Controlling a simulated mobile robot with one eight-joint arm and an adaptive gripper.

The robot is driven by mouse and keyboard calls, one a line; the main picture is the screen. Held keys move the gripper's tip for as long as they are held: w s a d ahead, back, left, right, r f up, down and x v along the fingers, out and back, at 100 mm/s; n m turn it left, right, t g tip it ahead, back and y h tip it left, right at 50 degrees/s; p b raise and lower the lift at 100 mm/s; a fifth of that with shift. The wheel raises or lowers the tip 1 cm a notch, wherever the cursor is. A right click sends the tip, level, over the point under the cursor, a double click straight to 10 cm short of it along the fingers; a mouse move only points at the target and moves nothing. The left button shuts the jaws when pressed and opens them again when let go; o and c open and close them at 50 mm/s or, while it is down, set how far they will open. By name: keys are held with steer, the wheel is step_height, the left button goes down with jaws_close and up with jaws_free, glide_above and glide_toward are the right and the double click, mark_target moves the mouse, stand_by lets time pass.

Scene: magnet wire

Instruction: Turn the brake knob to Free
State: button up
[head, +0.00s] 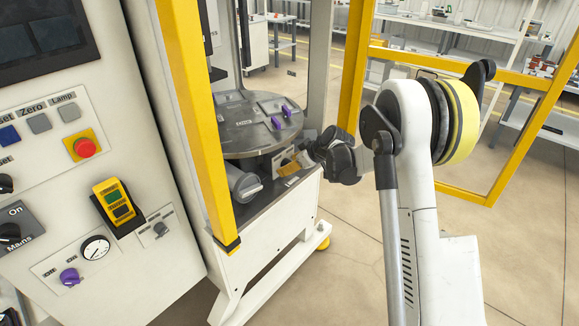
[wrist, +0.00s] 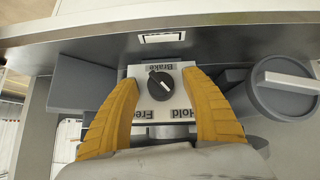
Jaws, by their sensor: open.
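The brake knob (wrist: 160,84) is small, round and black with a pale line across it. It sits on a white label plate (wrist: 143,100) that reads Brake, Free and Hold, upside down in the wrist view. Which word the line marks is hard to tell. My gripper (wrist: 161,80) is open, with one yellow finger on each side of the knob and a gap to it on both sides. In the head view my gripper (head: 290,170) reaches in below the round table, and the knob is hard to make out there.
A larger grey knob (wrist: 287,85) with a white bar stands right of the fingers in the wrist view. The round grey table (head: 240,120) with purple clamps lies above my gripper. A yellow frame post (head: 195,110) stands left of it.

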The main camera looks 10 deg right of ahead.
steer(key=shift+c, duration=0.5)
jaws_close()
steer(key=m+g+y, duration=0.1)
steer(key=y, duration=0.1)
steer(key=shift+w+d+m+g+y, duration=0.1)
steer(key=shift+d+m+g+y, duration=0.05)
steer(key=shift+m+g+y, duration=0.2)
steer(key=m+g+y, duration=0.1)
steer(key=m+y, duration=0.1)
steer(key=y, duration=0.1)
steer(key=shift+f+g+b, duration=0.15)
steer(key=shift+g+b, duration=0.2)
steer(key=m+g+y+b, duration=0.1)
steer(key=m+y, duration=0.1)
steer(key=y, duration=0.1)
steer(key=shift+f, duration=0.1)
steer(key=shift+m+y+b, duration=0.5)
steer(key=shift+m+y, duration=0.35)
steer(key=shift+y, duration=0.2)
steer(key=c, duration=1.1)
jaws_free()
